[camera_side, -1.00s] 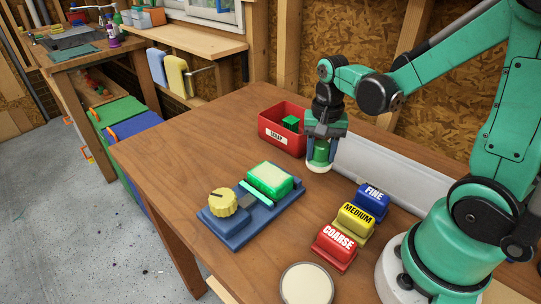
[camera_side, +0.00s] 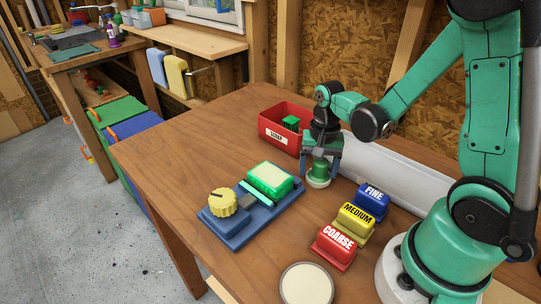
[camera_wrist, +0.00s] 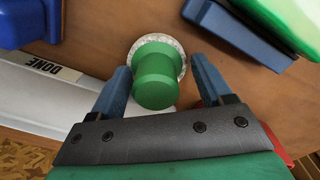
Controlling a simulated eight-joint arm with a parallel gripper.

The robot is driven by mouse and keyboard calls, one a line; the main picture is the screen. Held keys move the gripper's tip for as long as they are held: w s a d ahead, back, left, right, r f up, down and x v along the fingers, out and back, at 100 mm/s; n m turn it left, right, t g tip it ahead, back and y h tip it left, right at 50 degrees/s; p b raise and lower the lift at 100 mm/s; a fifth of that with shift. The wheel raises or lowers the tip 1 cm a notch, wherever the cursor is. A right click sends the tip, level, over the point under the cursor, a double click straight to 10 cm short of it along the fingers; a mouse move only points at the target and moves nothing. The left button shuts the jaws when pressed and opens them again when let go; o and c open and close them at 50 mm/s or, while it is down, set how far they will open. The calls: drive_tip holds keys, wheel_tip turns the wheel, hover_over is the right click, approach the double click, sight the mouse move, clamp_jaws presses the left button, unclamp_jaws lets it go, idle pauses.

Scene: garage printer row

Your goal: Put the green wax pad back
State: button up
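The green wax pad (camera_side: 318,174), a green knob on a pale, speckled round base, stands upright on the wooden table between the red bin and the FINE block. In the wrist view its knob (camera_wrist: 156,82) is between my two blue fingers. My gripper (camera_side: 320,166) is low around the pad and open. In the wrist view my gripper (camera_wrist: 162,75) has a clear gap on the right side of the knob and a thin one on the left. The pad's base lies beyond the fingertips.
A blue fixture (camera_side: 234,231) with a yellow dial and a pale-topped green block (camera_side: 270,179) is at left. FINE (camera_side: 371,199), MEDIUM (camera_side: 354,219) and COARSE (camera_side: 334,247) blocks stand at right. The SCRAP bin (camera_side: 279,137) and a pale DONE tray (camera_side: 383,172) are behind.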

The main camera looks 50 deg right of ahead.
wheel_tip(320, 180, up, 12)
drive_tip(key=a+n+t, duration=0.7)
drive_tip(key=a+n, duration=0.1)
drive_tip(key=n, duration=0.2)
drive_tip(key=shift+r+n, duration=0.25)
drive_tip(key=shift+n, duration=0.15)
